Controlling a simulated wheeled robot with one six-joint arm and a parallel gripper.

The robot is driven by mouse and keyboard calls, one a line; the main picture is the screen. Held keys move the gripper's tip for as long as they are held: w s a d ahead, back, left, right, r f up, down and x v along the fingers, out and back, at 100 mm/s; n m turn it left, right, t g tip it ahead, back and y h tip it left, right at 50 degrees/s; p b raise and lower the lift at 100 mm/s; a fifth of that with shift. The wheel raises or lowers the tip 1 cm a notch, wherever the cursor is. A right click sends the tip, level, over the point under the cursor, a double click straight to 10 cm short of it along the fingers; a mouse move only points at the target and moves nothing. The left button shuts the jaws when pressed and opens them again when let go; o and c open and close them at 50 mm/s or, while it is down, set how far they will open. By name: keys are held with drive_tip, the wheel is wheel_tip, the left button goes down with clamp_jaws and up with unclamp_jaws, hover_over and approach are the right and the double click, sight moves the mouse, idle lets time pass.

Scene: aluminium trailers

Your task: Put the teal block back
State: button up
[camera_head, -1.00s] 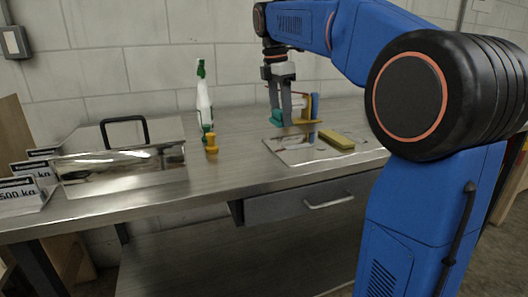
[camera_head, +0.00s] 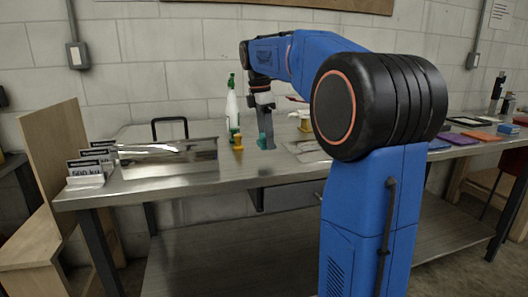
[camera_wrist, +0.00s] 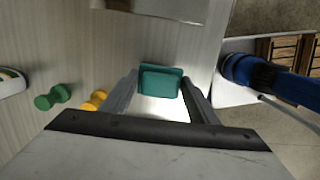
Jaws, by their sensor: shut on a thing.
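The teal block (camera_wrist: 160,82) is held between the two fingers of my gripper (camera_wrist: 160,92) in the wrist view. In the head view my gripper (camera_head: 265,138) points down over the workbench (camera_head: 250,172), with the teal block (camera_head: 262,142) at its fingertips. The gripper is shut on the block. The block is near the bench surface, to the right of a yellow peg-shaped piece (camera_head: 238,142). I cannot tell whether the block touches the bench.
A green-and-white spray bottle (camera_head: 232,106) stands behind the yellow piece. A reflective plate (camera_head: 308,150) lies to the right, partly hidden by my arm. Coloured trays (camera_head: 470,138) lie farther right.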

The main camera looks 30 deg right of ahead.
sight(267, 160)
drive_tip(key=shift+d+f, duration=0.1)
drive_tip(key=shift+f, duration=2.15)
drive_tip(key=shift+f, duration=0.15)
drive_tip(key=o, duration=1)
drive_tip(key=r, duration=0.4)
drive_tip(key=a+r, duration=0.1)
drive_tip(key=r, duration=0.7)
drive_tip(key=shift+w+a+r, duration=0.15)
drive_tip(key=shift+w+a, duration=0.05)
